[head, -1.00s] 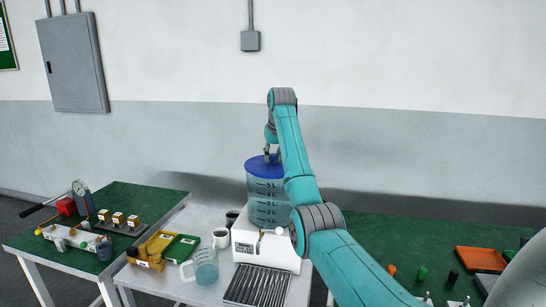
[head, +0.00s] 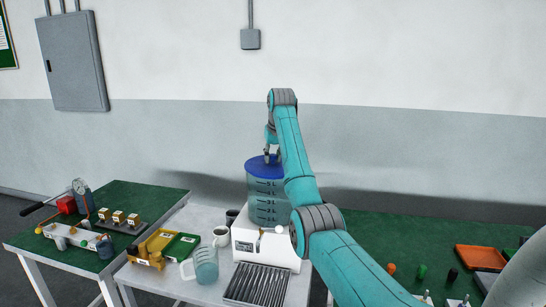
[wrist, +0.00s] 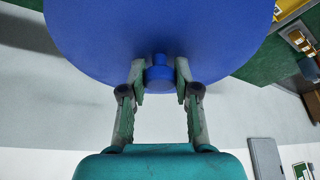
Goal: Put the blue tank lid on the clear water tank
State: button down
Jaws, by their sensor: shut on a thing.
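The blue tank lid (head: 262,168) is a flat round disc with a small knob. It sits at the top of the clear water tank (head: 268,203), level and covering its opening as far as I can see. Whether it rests fully on the rim I cannot tell. My gripper (head: 271,157) is above the lid, partly hidden by my arm. In the wrist view my gripper (wrist: 160,80) is shut on the knob of the lid (wrist: 160,30), which hides the tank there.
A yellow and green tray (head: 182,246) is farther left. An orange tray (head: 480,259) lies on the green mat at right. The wall behind is bare near the lid.

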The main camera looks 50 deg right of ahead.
dwell(0.4)
jog(key=shift+c, duration=2.2)
grip_release()
jog(key=shift+v, duration=3.5)
jog(key=shift+f, duration=0.1)
